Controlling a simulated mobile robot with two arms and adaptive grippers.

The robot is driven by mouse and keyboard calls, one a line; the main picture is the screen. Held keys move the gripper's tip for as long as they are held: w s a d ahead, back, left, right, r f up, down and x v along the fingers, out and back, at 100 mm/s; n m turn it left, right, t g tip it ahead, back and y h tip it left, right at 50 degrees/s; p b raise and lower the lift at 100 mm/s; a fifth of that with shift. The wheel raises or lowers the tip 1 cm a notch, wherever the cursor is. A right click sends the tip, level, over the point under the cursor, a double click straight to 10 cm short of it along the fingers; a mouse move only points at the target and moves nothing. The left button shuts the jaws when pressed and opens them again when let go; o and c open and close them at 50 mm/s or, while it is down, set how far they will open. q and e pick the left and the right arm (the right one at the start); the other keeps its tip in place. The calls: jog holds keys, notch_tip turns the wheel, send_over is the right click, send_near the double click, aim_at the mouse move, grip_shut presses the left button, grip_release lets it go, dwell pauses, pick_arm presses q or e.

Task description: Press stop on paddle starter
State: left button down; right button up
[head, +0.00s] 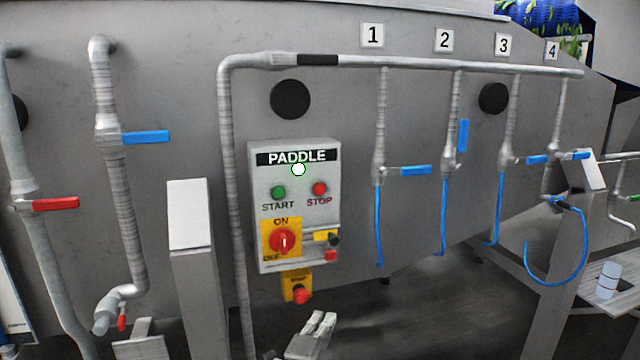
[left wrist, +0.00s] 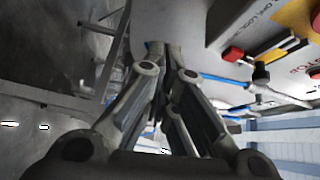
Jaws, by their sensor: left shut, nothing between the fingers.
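The paddle starter (head: 254,210) is a light grey box on the tank wall, in the middle of the head view. Its red STOP button (head: 319,188) sits right of the green START button (head: 278,192). My right gripper is not in view.
A red rotary switch (head: 284,241) on a yellow plate and a red mushroom button (head: 301,295) are near the gripper. A grey post (head: 190,215) stands left. Pipes with blue valve handles (head: 415,171) and blue hoses (head: 378,225) hang right.

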aim_at(319, 189)
pick_arm(q)
jog(key=s+d+r+m+t+h+p, duration=0.1)
jog(key=d+r+m+t, duration=0.1)
jog(key=r, duration=1.1)
jog(key=s+d+r+m+t+h+p, duration=0.1)
jog(key=r+m, duration=0.3)
jog(key=r, duration=1)
jog(key=shift+s+d+t+h+p, duration=0.35)
jog(key=shift+s+d+t+h, duration=0.15)
jog(key=shift+t+h, duration=0.15)
jog(key=shift+w, duration=0.15)
jog(key=shift+w+a+b, duration=0.4)
jog(key=shift+w+a, duration=0.05)
jog(key=shift+w, duration=0.9)
jog(key=shift+w+a+b, duration=0.45)
jog(key=shift+w+a, duration=0.05)
jog(key=shift+w, duration=0.9)
jog(key=shift+w+a+b, duration=0.4)
jog(key=shift+w+a, duration=0.05)
jog(key=shift+w, duration=0.9)
jog(key=shift+w, duration=0.1)
jog(key=shift+w+a, duration=0.15)
jog(key=shift+w, duration=0.15)
